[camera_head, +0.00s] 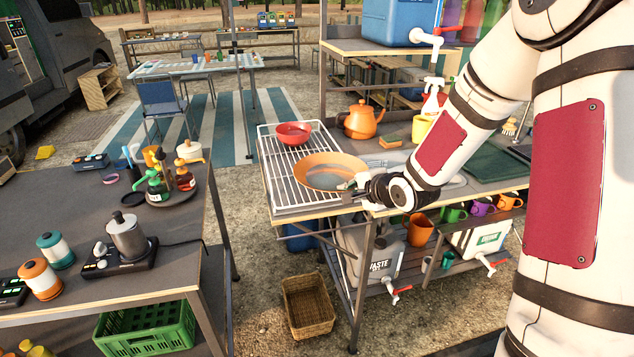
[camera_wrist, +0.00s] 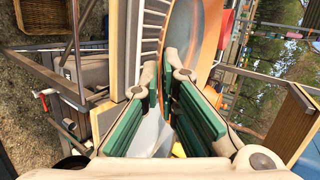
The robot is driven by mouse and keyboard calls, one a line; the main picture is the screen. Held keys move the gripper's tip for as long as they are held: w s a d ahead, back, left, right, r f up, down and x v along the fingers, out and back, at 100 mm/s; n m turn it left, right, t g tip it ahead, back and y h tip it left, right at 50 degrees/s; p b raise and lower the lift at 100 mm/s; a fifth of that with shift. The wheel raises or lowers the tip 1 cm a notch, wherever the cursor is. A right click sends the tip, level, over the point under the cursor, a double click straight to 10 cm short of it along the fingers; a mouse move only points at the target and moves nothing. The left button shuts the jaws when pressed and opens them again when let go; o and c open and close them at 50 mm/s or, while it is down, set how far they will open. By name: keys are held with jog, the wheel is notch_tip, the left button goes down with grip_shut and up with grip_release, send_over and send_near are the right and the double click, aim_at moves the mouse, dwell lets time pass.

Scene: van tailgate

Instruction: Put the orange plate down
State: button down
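The orange plate (camera_head: 333,172), with a grey-blue centre, is at the front right of the white wire rack (camera_head: 283,185). It looks level and at rack height; I cannot tell whether it rests fully on the wires. My gripper (camera_head: 365,186) is at the plate's right front rim. In the wrist view, the plate (camera_wrist: 180,32) runs down towards the fingertips of my gripper (camera_wrist: 166,78), with the rack (camera_wrist: 151,28) to its left. A gap shows between the green finger pads, with the plate's rim at their tips. Whether the pads press on the rim is unclear.
A red bowl (camera_head: 293,132) stands on the rack behind the plate. An orange kettle (camera_head: 362,120) and a yellow cup (camera_head: 422,129) stand behind to the right. Mugs and a waste container (camera_head: 377,262) are below. The rack's left front is bare.

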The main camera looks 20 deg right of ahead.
jog(key=b, duration=0.1)
send_over(323, 193)
jog(key=shift+s+f, duration=0.2)
jog(key=shift+f, duration=0.25)
notch_tip(323, 193, down, 3)
jog(key=shift+w+f, duration=0.1)
jog(key=shift+f, duration=0.1)
jog(key=shift+f, duration=0.15)
jog(key=c, duration=2.3)
grip_release()
jog(key=shift+f+b, duration=0.15)
jog(key=shift+b, duration=0.15)
jog(key=shift+o, duration=1.1)
